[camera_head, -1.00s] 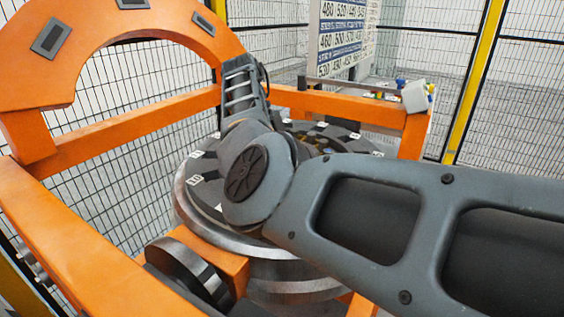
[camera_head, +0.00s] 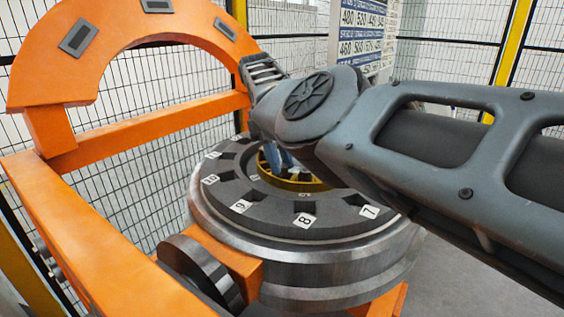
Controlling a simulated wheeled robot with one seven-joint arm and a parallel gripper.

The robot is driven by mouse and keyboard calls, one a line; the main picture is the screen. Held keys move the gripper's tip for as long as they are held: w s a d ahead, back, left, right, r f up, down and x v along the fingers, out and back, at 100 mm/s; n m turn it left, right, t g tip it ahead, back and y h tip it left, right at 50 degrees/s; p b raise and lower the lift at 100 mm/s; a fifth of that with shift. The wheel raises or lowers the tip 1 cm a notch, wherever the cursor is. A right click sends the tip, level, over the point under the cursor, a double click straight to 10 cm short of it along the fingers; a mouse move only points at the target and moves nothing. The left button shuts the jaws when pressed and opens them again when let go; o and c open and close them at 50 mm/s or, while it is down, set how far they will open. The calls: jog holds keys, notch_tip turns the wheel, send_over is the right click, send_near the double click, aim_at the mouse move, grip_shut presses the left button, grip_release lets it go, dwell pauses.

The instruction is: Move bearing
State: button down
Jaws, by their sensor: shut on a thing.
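A large round dark grey metal turntable (camera_head: 272,213) stands at the centre in the head view. Its top has dark slots with white number labels, among them 7, 8, 9 and 10. A yellow ring (camera_head: 296,184) shows in its central opening, with a small blue thing (camera_head: 280,157) there, partly hidden. I cannot tell which thing is the bearing. My arm crosses from the right over the turntable and covers its far right part. My gripper is hidden behind my arm, so its jaws and anything in them do not show.
An orange frame (camera_head: 120,127) with a large arch (camera_head: 95,40) stands at the left and behind. A dark metal roller (camera_head: 200,270) sits in front of the turntable. Wire fence panels (camera_head: 130,190) and a number board (camera_head: 362,35) stand behind. Open floor (camera_head: 450,265) shows at lower right.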

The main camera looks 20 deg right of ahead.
jog(key=shift+a, duration=0.1)
jog(key=c, duration=0.8)
grip_release()
jog(key=shift+c, duration=0.2)
notch_tip(320, 180, up, 5)
jog(key=p, duration=0.3)
jog(key=shift+f, duration=0.15)
jog(key=s+d+r+p, duration=0.4)
jog(key=s+d+r, duration=0.2)
jog(key=d, duration=0.3)
jog(key=shift+s+d+r+p, duration=0.15)
jog(key=shift+s+d+p, duration=0.1)
jog(key=shift+d+p, duration=0.15)
